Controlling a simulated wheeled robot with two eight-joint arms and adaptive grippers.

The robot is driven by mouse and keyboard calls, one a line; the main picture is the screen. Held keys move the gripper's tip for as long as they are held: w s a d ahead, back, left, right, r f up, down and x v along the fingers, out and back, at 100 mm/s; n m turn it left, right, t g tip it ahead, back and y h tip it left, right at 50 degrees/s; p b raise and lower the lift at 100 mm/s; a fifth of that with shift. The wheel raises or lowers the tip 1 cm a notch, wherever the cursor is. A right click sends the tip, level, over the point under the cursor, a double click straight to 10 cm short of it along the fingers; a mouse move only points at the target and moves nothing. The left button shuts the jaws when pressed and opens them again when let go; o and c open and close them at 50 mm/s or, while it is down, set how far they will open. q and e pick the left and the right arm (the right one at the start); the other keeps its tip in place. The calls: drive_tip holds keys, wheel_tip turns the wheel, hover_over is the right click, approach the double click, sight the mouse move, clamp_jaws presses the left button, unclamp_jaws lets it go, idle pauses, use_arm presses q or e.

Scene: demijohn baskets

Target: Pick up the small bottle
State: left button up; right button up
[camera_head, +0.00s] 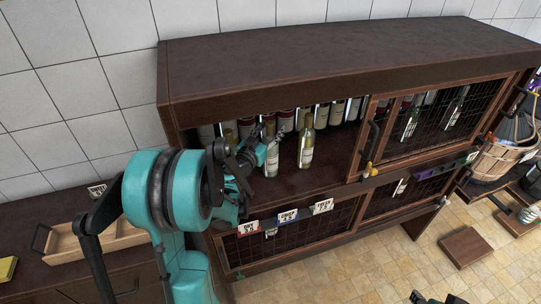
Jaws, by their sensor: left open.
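Several bottles stand upright in the open left bay of the dark wooden cabinet (330,62). A pale-labelled bottle with a yellowish neck (306,145) stands forward of the back row. Another light bottle (271,160) stands just left of it, partly covered by my gripper. I cannot tell by size which one is the small bottle. My left gripper (273,140) is open, with its dark fingers at the front of the bay beside the left forward bottle. I cannot tell whether they touch it.
A mesh door (437,118) covers the right part of the bay. Price tags (288,216) hang along the shelf edge above lower mesh doors. A wooden tray (110,236) sits on the counter at left. A wicker basket (497,160) stands at right. Tiled floor (385,262) is open in front.

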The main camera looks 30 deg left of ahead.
use_arm(q)
drive_tip(key=shift+s+r, duration=0.1)
drive_tip(key=c, duration=0.6)
clamp_jaws()
drive_tip(key=shift+r, duration=0.1)
wheel_tip(320, 180, up, 10)
drive_tip(key=p, duration=0.3)
